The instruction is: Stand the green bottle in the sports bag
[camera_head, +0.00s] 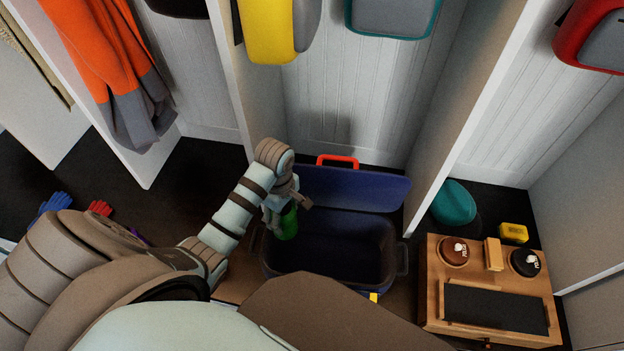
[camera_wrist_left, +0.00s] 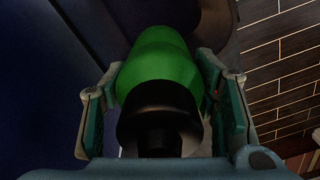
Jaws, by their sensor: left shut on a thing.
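The sports bag (camera_head: 345,240) stands on the floor below the lockers, dark blue, with its lid (camera_head: 365,188) folded open at the back and a red handle. My left gripper (camera_head: 284,206) is shut on the green bottle (camera_head: 288,224) at the bag's left end. In the left wrist view the green bottle (camera_wrist_left: 160,65) sits between both fingers, black cap toward the camera. The dark blue bag (camera_wrist_left: 75,70) fills the left of that view. The bottle's lower end is hidden; I cannot tell whether it touches the bag. My right gripper is not in view.
A wooden shoe-care box (camera_head: 430,290) with polish tins stands right of the bag. A teal rounded item (camera_head: 454,203) and a yellow box (camera_head: 514,232) lie behind it. White locker dividers (camera_head: 470,120) rise behind. Blue (camera_head: 54,203) and red gloves (camera_head: 100,208) lie left.

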